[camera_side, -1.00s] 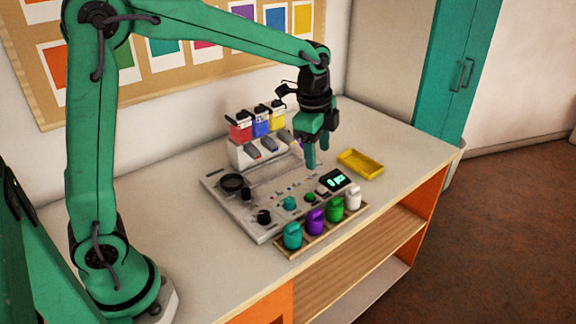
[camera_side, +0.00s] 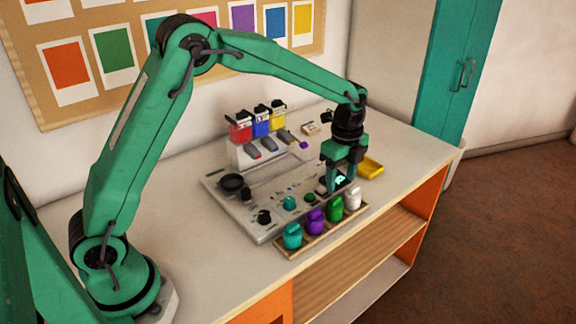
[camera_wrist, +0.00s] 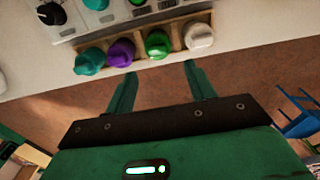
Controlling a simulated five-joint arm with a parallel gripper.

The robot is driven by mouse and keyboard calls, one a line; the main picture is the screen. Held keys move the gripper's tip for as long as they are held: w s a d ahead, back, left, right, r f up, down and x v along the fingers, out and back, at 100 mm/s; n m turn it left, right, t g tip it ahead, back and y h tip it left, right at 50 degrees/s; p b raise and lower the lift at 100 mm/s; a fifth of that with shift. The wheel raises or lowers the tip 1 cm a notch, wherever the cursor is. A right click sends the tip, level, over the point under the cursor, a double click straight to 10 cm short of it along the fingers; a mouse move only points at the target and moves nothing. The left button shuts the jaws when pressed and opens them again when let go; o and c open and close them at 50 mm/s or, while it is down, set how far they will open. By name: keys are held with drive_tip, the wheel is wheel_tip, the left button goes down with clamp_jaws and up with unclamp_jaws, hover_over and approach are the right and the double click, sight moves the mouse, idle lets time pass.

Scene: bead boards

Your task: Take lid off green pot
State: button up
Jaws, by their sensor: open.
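The green pot (camera_side: 336,209), with its lid on, stands in the wooden rack at the front edge of the board. It also shows in the wrist view (camera_wrist: 157,45), in line with the gap between my fingers. My gripper (camera_side: 341,186) is open and empty. In the side view it hangs near the board's display, above and a little behind the green pot. In the wrist view my gripper (camera_wrist: 160,72) has its two fingers apart, pointing towards the row of pots. I see no contact with the pot.
A purple pot (camera_side: 315,222) and a white pot (camera_side: 353,198) flank the green one; a teal pot (camera_side: 292,236) stands at the rack's left end. A yellow tray (camera_side: 371,167) lies right of my gripper. Red, blue and yellow dispensers (camera_side: 261,124) stand at the back.

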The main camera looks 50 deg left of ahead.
sight(338, 200)
drive_tip(key=shift+s+f, duration=0.1)
drive_tip(key=shift+f, duration=3.1)
drive_tip(key=c, duration=1)
drive_tip(key=shift+c, duration=0.7)
drive_tip(key=shift+r, duration=0.8)
wheel_tip(338, 200, up, 2)
drive_tip(key=shift+r, duration=0.2)
drive_tip(key=s+d+r, duration=0.7)
drive_tip(key=d, duration=0.2)
drive_tip(key=shift+s, duration=0.15)
